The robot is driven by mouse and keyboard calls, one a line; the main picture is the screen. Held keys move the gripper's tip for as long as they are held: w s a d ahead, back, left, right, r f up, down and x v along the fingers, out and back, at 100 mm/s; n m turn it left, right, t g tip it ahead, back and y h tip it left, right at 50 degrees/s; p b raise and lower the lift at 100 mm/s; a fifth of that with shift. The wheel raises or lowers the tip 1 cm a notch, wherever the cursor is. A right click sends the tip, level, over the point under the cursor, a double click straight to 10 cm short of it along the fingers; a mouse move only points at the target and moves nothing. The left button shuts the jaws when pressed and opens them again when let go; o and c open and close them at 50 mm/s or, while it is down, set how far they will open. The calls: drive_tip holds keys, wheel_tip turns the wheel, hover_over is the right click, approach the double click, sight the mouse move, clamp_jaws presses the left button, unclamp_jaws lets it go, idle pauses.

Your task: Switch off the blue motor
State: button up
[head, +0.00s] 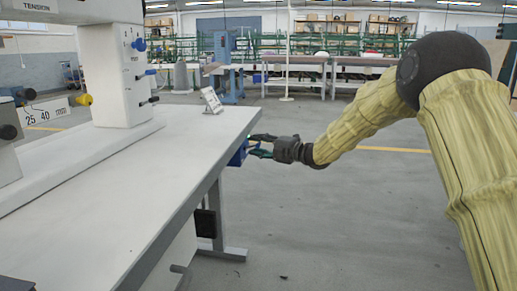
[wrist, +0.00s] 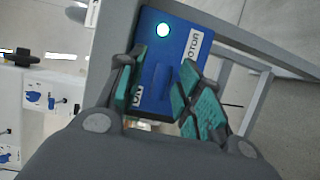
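The blue motor box (wrist: 180,53) fills the upper middle of the wrist view, with a white label reading "OTOR" and a glowing white-green round light (wrist: 163,30). A darker blue raised part (wrist: 161,82), perhaps a switch, shows low on its face; its position is unclear. In the head view the blue box (head: 238,154) hangs at the table's right edge, partly hidden. My gripper (head: 254,145) is level with it at its right. The green-padded fingers of my gripper (wrist: 163,66) are apart in front of the box, with nothing between them. Contact cannot be told.
The table's grey leg (head: 217,215) stands below the box. The floor right of the table is clear.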

clamp_jaws()
idle(0.4)
drive_tip(key=shift+w+d+f+m+t+y+b, duration=0.15)
drive_tip(key=shift+f+m+t+y+b, duration=0.4)
drive_tip(key=shift+f+t+y, duration=0.45)
drive_tip(key=shift+f+m+t+y+b, duration=0.25)
drive_tip(key=shift+f+m+t+y, duration=0.05)
drive_tip(key=shift+m+t+y, duration=0.4)
drive_tip(key=shift+f+m+t+y+b, duration=0.2)
drive_tip(key=shift+f+m+t+y, duration=0.05)
drive_tip(key=shift+m+t+y, duration=0.4)
drive_tip(key=shift+t, duration=0.25)
